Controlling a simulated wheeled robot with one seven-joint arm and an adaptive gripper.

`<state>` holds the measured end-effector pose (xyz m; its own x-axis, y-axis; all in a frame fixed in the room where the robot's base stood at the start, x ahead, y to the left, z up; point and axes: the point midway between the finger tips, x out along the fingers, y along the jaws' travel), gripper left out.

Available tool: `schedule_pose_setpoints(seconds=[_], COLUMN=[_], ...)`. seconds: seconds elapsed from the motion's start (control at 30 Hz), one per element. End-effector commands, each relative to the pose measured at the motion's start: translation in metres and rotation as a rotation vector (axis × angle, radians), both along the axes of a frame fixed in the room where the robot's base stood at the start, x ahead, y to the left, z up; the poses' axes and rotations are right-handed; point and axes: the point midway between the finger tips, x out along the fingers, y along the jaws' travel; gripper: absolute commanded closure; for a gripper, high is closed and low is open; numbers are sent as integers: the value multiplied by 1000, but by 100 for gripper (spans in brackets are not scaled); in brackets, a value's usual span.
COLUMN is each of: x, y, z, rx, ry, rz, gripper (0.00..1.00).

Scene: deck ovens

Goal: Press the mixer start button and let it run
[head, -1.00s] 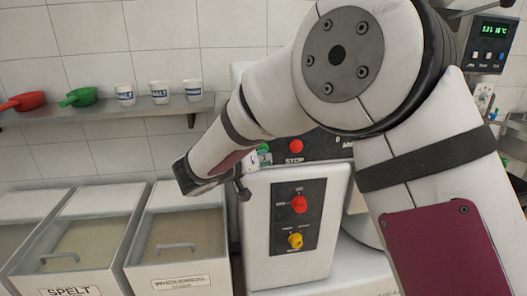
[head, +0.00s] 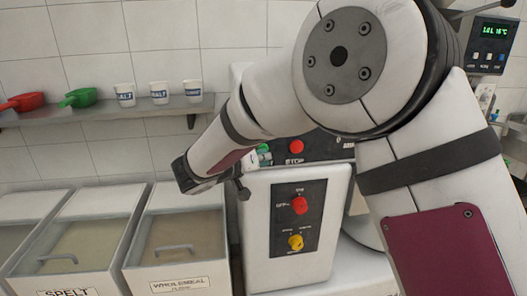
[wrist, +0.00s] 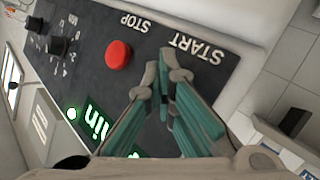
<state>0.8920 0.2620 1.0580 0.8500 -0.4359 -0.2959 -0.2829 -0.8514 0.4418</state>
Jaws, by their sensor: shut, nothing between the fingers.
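The mixer's dark control panel (wrist: 85,75) fills much of the wrist view. It carries a red stop button (wrist: 118,55) and white STOP and START (wrist: 195,48) lettering. In the head view the red stop button (head: 296,146) sits on the mixer's upper front, with a green spot (head: 263,148) left of it that looks like the start button. My gripper (wrist: 171,64) is shut and empty, its teal-lined fingers together over the panel beside the START lettering. The fingers hide the start button in the wrist view. I cannot tell whether they touch it.
A lower plate on the mixer has a red knob (head: 299,205) and a yellow knob (head: 295,242). Flour bins (head: 180,280) stand at the left. A shelf (head: 110,111) above holds scoops and white cups. A lit green display (wrist: 98,120) shows near my fingers.

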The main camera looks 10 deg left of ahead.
Motion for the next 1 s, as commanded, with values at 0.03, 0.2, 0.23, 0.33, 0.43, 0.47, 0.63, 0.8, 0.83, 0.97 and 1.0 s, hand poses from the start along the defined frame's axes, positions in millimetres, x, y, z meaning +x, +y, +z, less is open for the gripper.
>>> schedule_pose_setpoints(seconds=[0.03, 0.2, 0.23, 0.33, 0.43, 0.47, 0.63, 0.8, 0.83, 0.97, 1.0], x=[0, -3, -5, -10, -14, -16, -17, -17, -18, -27, -30], y=[0, -1, -1, -2, -4, -4, -5, -5, -5, -7, -8], z=[0, 1, 1, 0, 0, 0, 0, 0, 0, 0, 0], rx=[1, 1, 1, 0, 1, 1, 0, 0, 0, 0, 1], ry=[-1, -2, -3, -1, -1, -1, 0, 0, -1, -1, -2], rz=[0, 1, 2, 2, 1, 1, 0, 0, 0, 1, 1], gripper=[100, 100, 100, 100, 100, 100, 100, 100, 100, 100, 100])
